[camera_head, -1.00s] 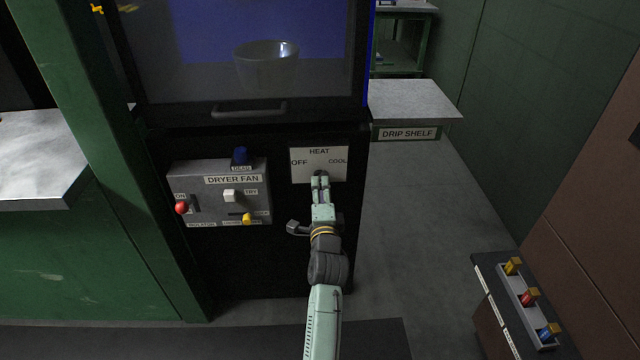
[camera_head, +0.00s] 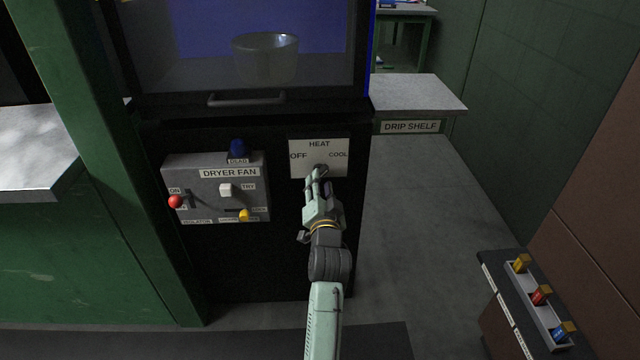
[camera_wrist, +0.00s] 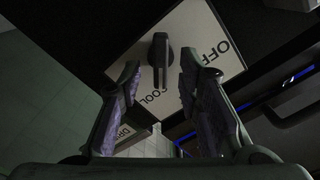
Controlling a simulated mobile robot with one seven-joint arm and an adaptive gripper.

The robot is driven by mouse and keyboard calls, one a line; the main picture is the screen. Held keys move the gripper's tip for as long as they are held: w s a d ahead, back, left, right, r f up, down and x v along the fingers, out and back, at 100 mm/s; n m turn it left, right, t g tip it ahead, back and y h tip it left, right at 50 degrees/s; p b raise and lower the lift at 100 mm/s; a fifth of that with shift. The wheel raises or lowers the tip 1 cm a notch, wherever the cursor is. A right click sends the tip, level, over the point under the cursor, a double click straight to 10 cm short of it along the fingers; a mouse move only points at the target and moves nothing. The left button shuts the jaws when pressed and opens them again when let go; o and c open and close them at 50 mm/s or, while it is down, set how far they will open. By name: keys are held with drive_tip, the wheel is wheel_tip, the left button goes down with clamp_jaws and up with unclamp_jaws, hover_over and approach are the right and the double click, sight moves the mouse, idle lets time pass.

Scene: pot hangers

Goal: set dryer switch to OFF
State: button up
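The dryer switch is a dark knob (camera_wrist: 160,52) on a white plate (camera_head: 331,147) labelled HEAT, with OFF at left and COOL at right. In the head view my gripper (camera_head: 319,176) is at the plate's lower part and largely covers the knob. In the wrist view my gripper (camera_wrist: 158,72) is open, one finger on each side of the knob, with gaps to both. The knob's bar runs up and down in that view, with the OFF lettering to its right and COOL below. I cannot tell which setting it marks.
A grey DRYER FAN box (camera_head: 185,166) with a red knob, white switch, blue knob and yellow knob is left of the plate. The dryer window with a bowl (camera_head: 266,62) and a handle (camera_head: 246,99) are above. A drip shelf (camera_head: 418,94) and coloured-switch console (camera_head: 497,272) stand right.

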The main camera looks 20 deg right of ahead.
drive_tip(key=shift+w, duration=0.15)
drive_tip(key=x, duration=0.2)
drive_tip(key=shift+w+d, duration=0.1)
drive_tip(key=shift+w, duration=0.15)
idle(0.4)
drive_tip(key=shift+c, duration=0.6)
clamp_jaws()
